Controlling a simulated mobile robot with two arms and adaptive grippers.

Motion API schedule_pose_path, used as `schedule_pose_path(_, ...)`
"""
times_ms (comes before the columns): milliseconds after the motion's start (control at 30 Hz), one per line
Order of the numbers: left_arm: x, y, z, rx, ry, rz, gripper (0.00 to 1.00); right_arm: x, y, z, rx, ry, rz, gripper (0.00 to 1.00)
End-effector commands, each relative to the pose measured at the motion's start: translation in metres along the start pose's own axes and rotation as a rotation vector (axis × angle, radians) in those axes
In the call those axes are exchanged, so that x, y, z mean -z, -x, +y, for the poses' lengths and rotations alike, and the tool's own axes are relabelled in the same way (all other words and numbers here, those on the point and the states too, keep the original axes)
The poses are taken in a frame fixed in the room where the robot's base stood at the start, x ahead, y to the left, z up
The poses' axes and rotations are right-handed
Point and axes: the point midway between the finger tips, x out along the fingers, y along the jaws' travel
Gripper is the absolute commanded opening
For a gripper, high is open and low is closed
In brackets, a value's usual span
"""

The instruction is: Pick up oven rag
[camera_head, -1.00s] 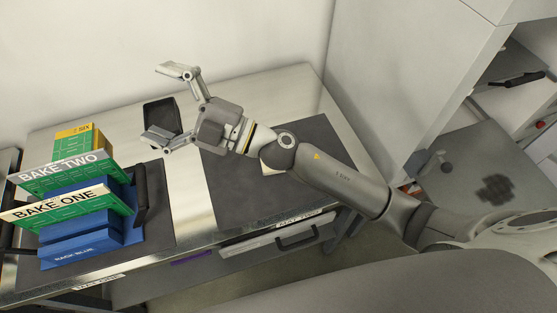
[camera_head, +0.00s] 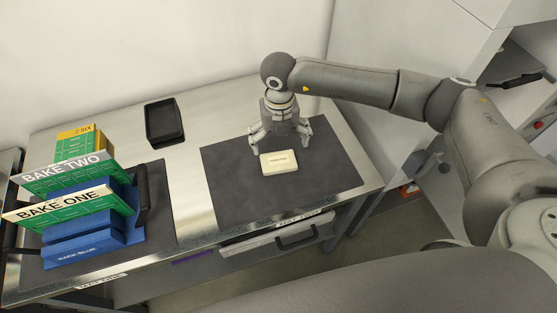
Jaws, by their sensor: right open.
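The oven rag looks to be the small cream-coloured block (camera_head: 279,162) with faint print on its top; the print is too small to read. It lies on the dark mat (camera_head: 235,190) on the right half of the metal table. My right gripper (camera_head: 281,145) points down just behind it, fingers spread to either side and empty. I cannot tell whether a finger touches it. The rag's top and front are in plain view. My left gripper is not in view.
A black tray (camera_head: 164,122) stands at the back of the table (camera_head: 185,190). On the left, a blue rack (camera_head: 95,235) with green boards marked BAKE ONE and BAKE TWO stands on another dark mat. A drawer handle (camera_head: 296,236) sits below the front edge. Bare metal lies between the mats.

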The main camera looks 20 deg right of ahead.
Motion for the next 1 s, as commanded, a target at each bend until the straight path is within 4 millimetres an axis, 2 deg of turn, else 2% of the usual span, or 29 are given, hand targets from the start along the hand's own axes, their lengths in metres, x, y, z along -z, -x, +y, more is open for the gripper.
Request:
schedule_pose_path(100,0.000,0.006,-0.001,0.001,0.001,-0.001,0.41,0.001,-0.018,0.001,-0.001,0.000,0.005,1.00)
schedule_pose_path(367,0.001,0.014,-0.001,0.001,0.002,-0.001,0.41,0.000,-0.037,0.002,-0.004,0.002,0.005,1.00)
schedule_pose_path(533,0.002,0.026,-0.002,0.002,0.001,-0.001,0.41,-0.004,-0.059,0.002,-0.003,0.002,0.005,1.00)
schedule_pose_path(700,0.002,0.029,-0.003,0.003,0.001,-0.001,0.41,-0.004,-0.080,0.002,-0.005,0.002,0.004,1.00)
schedule_pose_path(967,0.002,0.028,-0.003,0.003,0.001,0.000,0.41,-0.005,-0.083,0.002,-0.005,0.003,0.002,1.00)
schedule_pose_path(1000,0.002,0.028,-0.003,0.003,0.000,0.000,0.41,-0.005,-0.083,0.002,-0.005,0.003,0.002,0.96)
